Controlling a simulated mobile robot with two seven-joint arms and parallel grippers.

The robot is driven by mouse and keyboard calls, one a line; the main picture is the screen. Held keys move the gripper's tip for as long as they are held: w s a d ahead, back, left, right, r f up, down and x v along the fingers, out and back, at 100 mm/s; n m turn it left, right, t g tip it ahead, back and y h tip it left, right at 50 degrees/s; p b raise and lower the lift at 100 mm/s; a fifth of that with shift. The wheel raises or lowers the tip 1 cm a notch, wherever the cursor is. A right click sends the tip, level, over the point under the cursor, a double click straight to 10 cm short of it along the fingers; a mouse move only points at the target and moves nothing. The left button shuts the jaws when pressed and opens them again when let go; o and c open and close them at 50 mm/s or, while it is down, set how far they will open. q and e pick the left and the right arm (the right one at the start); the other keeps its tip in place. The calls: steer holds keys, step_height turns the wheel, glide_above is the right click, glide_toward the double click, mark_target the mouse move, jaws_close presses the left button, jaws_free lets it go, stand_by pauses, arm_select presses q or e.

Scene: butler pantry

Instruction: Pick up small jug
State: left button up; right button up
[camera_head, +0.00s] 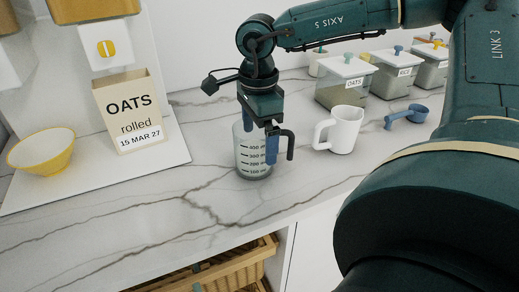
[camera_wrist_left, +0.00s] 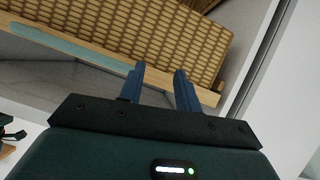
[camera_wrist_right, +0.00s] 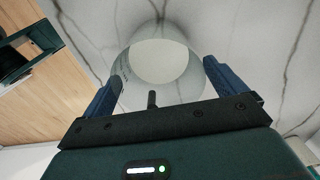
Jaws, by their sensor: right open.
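A clear measuring jug (camera_head: 252,163) with printed marks and a dark handle (camera_head: 290,145) stands upright on the marble counter. A plain white jug (camera_head: 341,130) stands to its right, its handle at its left side. My right gripper (camera_head: 261,140) is open and points down over the clear jug. In the right wrist view the clear jug (camera_wrist_right: 162,65) shows between and beyond the open fingers (camera_wrist_right: 165,85); I cannot tell whether they touch it. My left gripper (camera_wrist_left: 158,85) is open and empty in the left wrist view, in front of a wicker basket.
An oats box (camera_head: 128,108) and a yellow-rimmed bowl (camera_head: 42,152) stand on the left on a white base. Lidded canisters (camera_head: 345,82) and a blue scoop (camera_head: 405,117) are at the back right. The wicker basket (camera_head: 225,268) is below the counter; the front counter is clear.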

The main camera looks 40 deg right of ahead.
steer(key=shift+f, duration=1.25)
steer(key=shift+c, duration=0.6)
steer(key=c, duration=1.1)
steer(key=shift+r, duration=0.1)
